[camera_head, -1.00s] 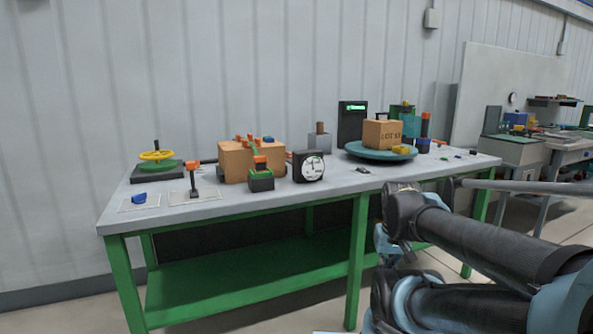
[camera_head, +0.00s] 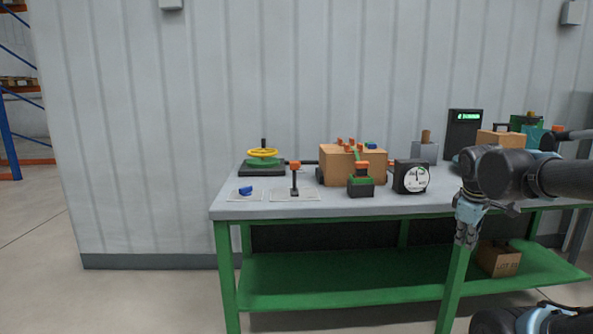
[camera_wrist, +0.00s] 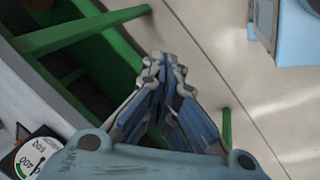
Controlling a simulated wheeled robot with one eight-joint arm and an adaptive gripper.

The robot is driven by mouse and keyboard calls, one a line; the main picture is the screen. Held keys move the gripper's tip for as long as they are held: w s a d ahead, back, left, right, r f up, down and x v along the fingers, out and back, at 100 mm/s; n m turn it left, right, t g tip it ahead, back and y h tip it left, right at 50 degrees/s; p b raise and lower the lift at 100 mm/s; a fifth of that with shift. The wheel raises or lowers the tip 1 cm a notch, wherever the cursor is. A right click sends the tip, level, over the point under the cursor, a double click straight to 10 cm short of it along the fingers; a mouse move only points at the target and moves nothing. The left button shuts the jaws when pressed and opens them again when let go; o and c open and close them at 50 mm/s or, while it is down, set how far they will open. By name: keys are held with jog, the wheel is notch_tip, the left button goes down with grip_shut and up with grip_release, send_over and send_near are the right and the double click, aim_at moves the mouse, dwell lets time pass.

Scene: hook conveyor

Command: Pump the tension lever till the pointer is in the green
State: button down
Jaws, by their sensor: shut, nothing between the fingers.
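A small black and green device (camera_head: 360,186) with an orange-topped lever stands at the front of the bench, before a cardboard box. Another upright black lever with an orange top (camera_head: 294,179) stands further left. I cannot tell for certain which is the tension lever. The black gauge (camera_head: 411,177) with a white dial stands right of the green device; its pointer is too small to read. Part of its dial, with numbers and a green patch, shows in the wrist view (camera_wrist: 33,160). My gripper (camera_head: 466,238) is shut and empty, low by the bench's front edge, right of the gauge and touching neither lever.
The bench (camera_head: 270,207) has green legs and a green lower shelf (camera_head: 330,280). A yellow handwheel (camera_head: 262,153) stands at the left, and a cardboard box (camera_head: 338,172) in the middle. Open floor lies left of the bench.

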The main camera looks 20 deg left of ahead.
aim_at(294, 176)
jog(key=w+a+r+n+t, duration=0.1)
jog(key=w+a+r+n, duration=0.3)
jog(key=a, duration=0.4)
jog(key=w+a+r+n+t+y, duration=0.1)
jog(key=a+r+n, duration=0.3)
jog(key=a+n, duration=0.35)
jog(key=w+a+r+n+t, duration=0.1)
jog(key=w+a+r+n, duration=0.3)
jog(key=a, duration=0.4)
jog(key=s+a+r+n+y, duration=0.1)
jog(key=s+a+r+n, duration=0.1)
jog(key=a, duration=0.6)
jog(key=s+a+r+n+y, duration=0.1)
jog(key=s+a+r+n, duration=0.1)
jog(key=s+a+n, duration=0.2)
jog(key=s+a+r+n+t+y, duration=0.1)
jog(key=s+a+r+n, duration=0.1)
jog(key=a+n, duration=0.6)
jog(key=s+a, duration=0.1)
jog(key=a, duration=0.5)
jog(key=shift+s+r+y, duration=0.25)
jog(key=shift+y, duration=0.15)
jog(key=shift+w+f, duration=0.1)
